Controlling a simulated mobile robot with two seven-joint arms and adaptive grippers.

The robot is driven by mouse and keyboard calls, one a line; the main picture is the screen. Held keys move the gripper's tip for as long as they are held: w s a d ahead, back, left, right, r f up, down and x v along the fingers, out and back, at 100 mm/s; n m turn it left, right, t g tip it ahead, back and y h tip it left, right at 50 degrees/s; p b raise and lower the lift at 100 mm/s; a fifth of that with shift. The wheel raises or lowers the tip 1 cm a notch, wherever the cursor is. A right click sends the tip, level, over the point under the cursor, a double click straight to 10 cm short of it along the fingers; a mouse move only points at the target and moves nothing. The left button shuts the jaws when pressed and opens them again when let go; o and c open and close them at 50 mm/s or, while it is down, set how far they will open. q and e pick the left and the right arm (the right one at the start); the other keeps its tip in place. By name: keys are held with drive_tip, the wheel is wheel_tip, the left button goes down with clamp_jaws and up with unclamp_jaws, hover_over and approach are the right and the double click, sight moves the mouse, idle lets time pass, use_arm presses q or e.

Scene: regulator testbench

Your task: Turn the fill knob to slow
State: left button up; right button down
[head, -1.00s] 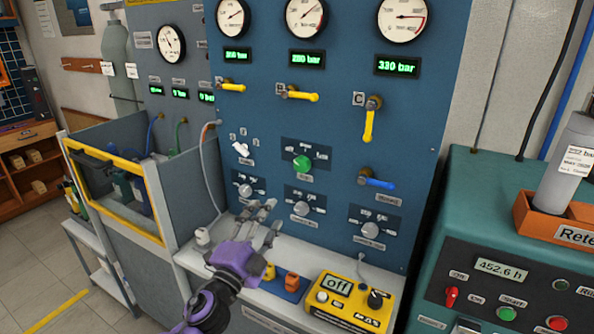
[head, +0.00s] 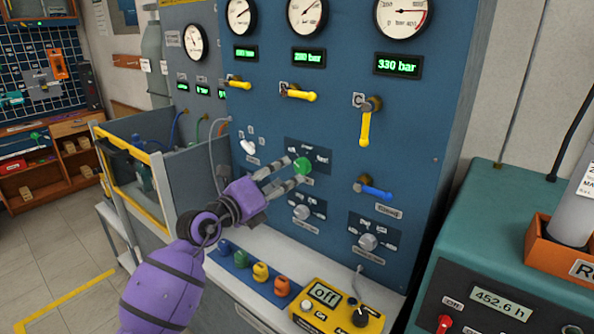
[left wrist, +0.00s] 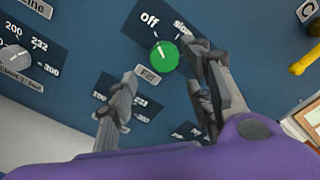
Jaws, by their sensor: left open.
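The green fill knob (head: 302,166) is on the blue panel in the head view. In the left wrist view the knob (left wrist: 164,56) sits above a label reading "Fill", with "off" at its upper left and "slow" at its upper right. Its white pointer line is roughly upright, leaning a little toward "off". My left gripper (head: 289,174) is open, its fingertips close to the knob. In the left wrist view my left gripper (left wrist: 165,75) has one finger lower left of the knob and the other beside its right edge; contact cannot be told. My right gripper is not in view.
Grey knobs (head: 303,212) and (head: 368,242) a further grey knob lie below on the panel. A blue lever (head: 375,191) and yellow levers (head: 367,125) stick out nearby. A ledge below holds colored caps (head: 261,271) and a yellow device (head: 336,308).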

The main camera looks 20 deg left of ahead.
sight(299, 169)
use_arm(q)
drive_tip(key=x, duration=0.6)
drive_tip(key=shift+w+d, duration=0.1)
drive_tip(key=shift+w, duration=0.25)
drive_tip(key=c, duration=1.1)
